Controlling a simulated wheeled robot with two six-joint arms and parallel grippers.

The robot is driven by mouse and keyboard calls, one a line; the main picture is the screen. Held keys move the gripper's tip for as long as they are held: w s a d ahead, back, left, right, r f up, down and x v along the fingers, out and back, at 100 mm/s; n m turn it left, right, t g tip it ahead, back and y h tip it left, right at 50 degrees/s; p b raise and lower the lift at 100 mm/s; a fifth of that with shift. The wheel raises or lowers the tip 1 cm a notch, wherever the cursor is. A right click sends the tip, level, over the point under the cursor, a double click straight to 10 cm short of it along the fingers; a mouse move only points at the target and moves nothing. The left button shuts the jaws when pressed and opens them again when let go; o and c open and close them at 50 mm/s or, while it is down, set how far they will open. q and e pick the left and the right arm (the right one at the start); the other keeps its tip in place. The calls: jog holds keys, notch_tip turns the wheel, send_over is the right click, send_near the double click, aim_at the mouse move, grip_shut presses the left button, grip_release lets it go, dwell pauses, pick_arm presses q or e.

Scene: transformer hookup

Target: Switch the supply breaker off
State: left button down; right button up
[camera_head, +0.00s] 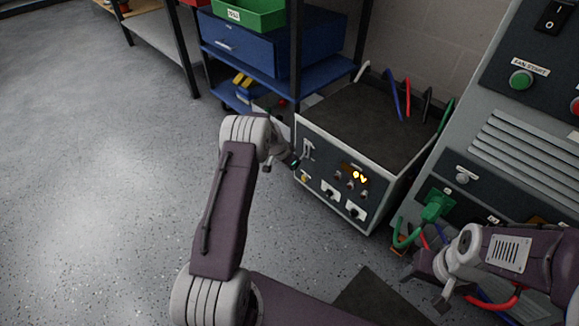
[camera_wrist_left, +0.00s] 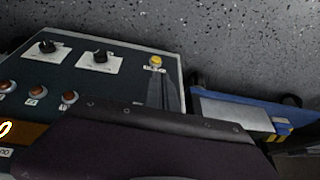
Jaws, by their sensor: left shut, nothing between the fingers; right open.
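The supply unit is a grey box with a dark front panel (camera_head: 335,198). What looks like its breaker (camera_head: 308,149) is a pale upright lever part at the panel's upper left. Its position, up or down, is too small to tell. My left gripper (camera_head: 292,162) is shut and empty, just left of the breaker, close to the panel's left edge; contact cannot be told. In the left wrist view the panel (camera_wrist_left: 115,78) appears upside down, and a dark part of my arm hides its lower portion. My right gripper (camera_head: 425,287) is open and empty at the lower right.
The panel carries a yellow button (camera_head: 304,178), knobs and a lit amber display (camera_head: 358,175). A grey cabinet (camera_head: 530,130) with a green plug (camera_head: 436,206) stands at right, cables below it. A blue shelf unit (camera_head: 262,50) stands behind. Floor at left is clear.

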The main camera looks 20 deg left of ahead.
pick_arm(q)
jog(key=shift+f, duration=0.45)
pick_arm(e)
jog(key=shift+f, duration=0.35)
